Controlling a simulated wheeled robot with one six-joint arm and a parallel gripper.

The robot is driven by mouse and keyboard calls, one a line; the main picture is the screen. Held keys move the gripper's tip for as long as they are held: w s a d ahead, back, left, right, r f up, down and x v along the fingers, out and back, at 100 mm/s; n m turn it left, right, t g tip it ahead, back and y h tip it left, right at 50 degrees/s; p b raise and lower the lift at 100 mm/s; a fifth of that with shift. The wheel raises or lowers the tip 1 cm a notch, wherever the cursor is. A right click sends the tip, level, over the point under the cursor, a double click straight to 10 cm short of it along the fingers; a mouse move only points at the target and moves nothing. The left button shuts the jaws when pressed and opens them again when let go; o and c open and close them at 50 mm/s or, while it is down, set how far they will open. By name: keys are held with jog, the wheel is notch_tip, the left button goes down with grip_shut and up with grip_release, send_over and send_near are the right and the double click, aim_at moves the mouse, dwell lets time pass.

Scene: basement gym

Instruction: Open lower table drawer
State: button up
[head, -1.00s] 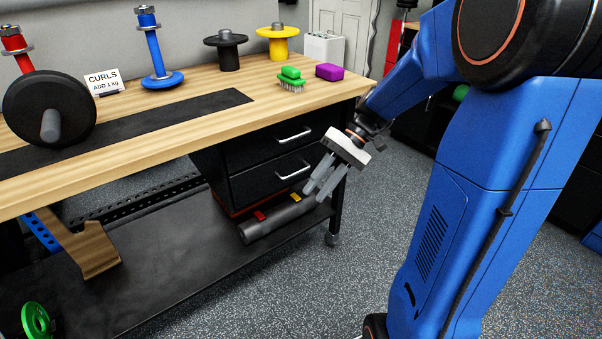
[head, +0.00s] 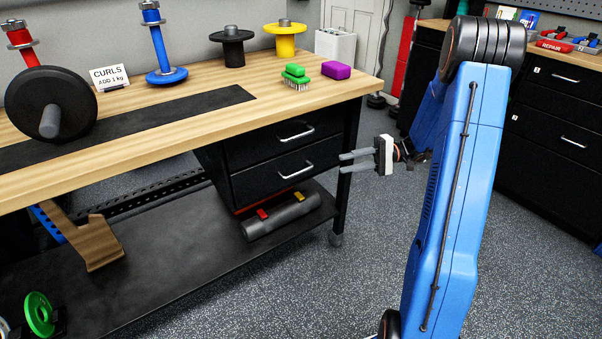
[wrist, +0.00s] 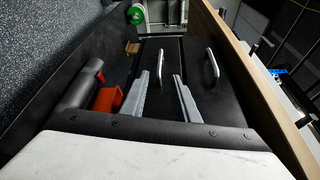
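The black lower drawer (head: 262,184) sits shut under the table's right end, below the shut upper drawer (head: 255,147). Its silver bar handle (head: 296,170) is in plain view. My gripper (head: 342,162) is open and empty, right of the drawer fronts and apart from the lower handle, with its fingers pointing left. In the wrist view, the two grey fingers (wrist: 160,92) are spread over the dark drawer fronts. One silver handle (wrist: 211,66) shows to the right of the fingers, and another (wrist: 184,67) shows just beyond them.
A table leg (head: 347,165) stands right of the drawers, close to my fingers. A grey roll (head: 282,216) with red and yellow clips lies on the lower shelf (head: 160,270). The floor (head: 300,285) in front is clear. Dark cabinets (head: 550,130) stand at the right.

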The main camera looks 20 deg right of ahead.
aim_at(298, 173)
jog(key=a, duration=0.5)
jog(key=w+a+f, duration=0.1)
jog(key=a, duration=1.1)
jog(key=shift+w+f, duration=0.2)
jog(key=shift+f, duration=0.05)
grip_shut()
